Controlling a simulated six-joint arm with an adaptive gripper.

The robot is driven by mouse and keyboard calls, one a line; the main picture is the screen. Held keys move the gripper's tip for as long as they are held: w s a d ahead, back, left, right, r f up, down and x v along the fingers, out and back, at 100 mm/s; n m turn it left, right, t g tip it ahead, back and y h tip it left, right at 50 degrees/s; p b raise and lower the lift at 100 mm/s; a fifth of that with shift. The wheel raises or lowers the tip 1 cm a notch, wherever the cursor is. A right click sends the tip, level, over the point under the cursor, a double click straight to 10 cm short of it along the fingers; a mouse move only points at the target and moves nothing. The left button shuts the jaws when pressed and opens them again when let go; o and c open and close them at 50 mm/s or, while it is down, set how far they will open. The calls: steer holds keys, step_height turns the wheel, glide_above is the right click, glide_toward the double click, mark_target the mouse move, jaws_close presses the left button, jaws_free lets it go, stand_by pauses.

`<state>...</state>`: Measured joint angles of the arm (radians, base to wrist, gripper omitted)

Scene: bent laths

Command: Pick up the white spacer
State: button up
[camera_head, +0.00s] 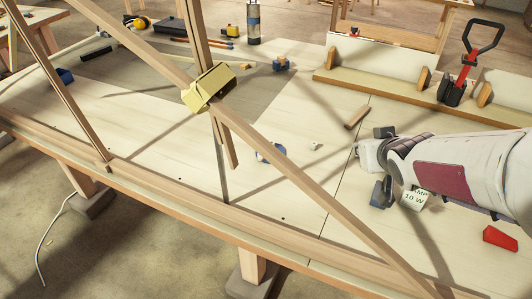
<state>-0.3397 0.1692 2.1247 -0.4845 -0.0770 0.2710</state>
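A small white piece (315,146), which looks like the white spacer, lies on the pale tabletop near the middle of the view. It is too small to make out its shape. My gripper (379,163) is to its right, at the end of my arm coming in from the right. Dark parts of the gripper show above and below a pale block-like shape; I cannot tell whether that shape is part of my wrist or a separate thing. The fingertips are not clear, so its opening cannot be judged. The gripper is apart from the small white piece.
A long slanting lath (290,172) crosses in front of the bench, with a yellow block (208,88) on it. Bare tabletop surrounds the white piece.

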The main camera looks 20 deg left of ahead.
steer(key=w+a+f+n+y, duration=0.25)
steer(key=a+f, duration=0.35)
steer(key=a, duration=0.5)
steer(key=n+g+y, duration=0.2)
steer(key=g+y, duration=0.1)
steer(key=y, duration=0.1)
glide_toward(263, 164)
steer(key=shift+w+a+r, duration=0.3)
steer(key=shift+a+r, duration=0.2)
steer(key=shift+w+a+r, duration=0.25)
steer(key=shift+a+r, duration=0.2)
steer(key=shift+r, duration=0.1)
steer(key=shift+x, duration=1.3)
steer(key=shift+w, duration=0.1)
steer(key=shift+x, duration=2.5)
